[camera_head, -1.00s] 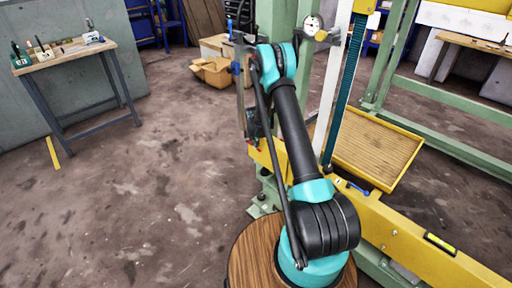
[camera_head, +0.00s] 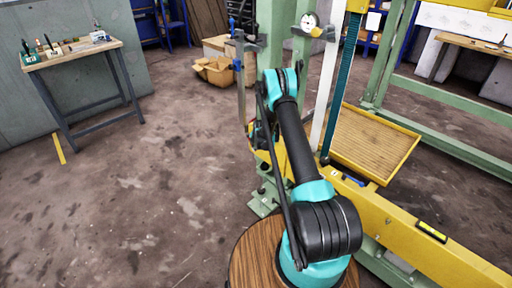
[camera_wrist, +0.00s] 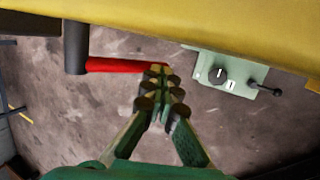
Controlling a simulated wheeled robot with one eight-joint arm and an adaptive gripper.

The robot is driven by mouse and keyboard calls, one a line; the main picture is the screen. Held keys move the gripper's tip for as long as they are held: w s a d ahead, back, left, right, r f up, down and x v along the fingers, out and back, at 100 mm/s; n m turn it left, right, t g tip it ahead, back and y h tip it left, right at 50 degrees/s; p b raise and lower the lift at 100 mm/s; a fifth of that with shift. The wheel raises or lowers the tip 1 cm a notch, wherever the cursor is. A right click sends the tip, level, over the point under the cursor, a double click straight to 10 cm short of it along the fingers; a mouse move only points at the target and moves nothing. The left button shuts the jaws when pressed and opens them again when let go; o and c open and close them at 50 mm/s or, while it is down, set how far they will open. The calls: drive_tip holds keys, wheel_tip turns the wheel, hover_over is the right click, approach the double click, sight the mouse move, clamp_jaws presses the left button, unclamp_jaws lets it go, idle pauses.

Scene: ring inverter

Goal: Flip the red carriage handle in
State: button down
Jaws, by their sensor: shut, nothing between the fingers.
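The red carriage handle (camera_wrist: 118,65) shows in the wrist view at the upper left. It is a straight red bar running right from a dark cylindrical hub (camera_wrist: 76,48) below a yellow beam (camera_wrist: 190,22). My gripper (camera_wrist: 158,74) is shut and empty, with its fingertips at the right end of the red bar. The fingertips overlap the bar's end in the picture; I cannot tell whether they touch it. In the head view my own arm hides the gripper and most of the handle.
A grey-green control box (camera_wrist: 230,72) with a dark knob and small lever sits right of my fingers under the beam. In the head view a yellow tray (camera_head: 372,145) is right of my arm. A workbench (camera_head: 75,54) stands far left, with open floor between.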

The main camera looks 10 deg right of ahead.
drive_tip(key=shift+w+a+f, duration=0.35)
drive_tip(key=shift+w+f, duration=0.15)
drive_tip(key=shift+f, duration=0.15)
drive_tip(key=shift+w+a+f, duration=0.3)
drive_tip(key=shift+w+f, duration=0.15)
drive_tip(key=shift+f, duration=0.15)
drive_tip(key=shift+w+a, duration=0.1)
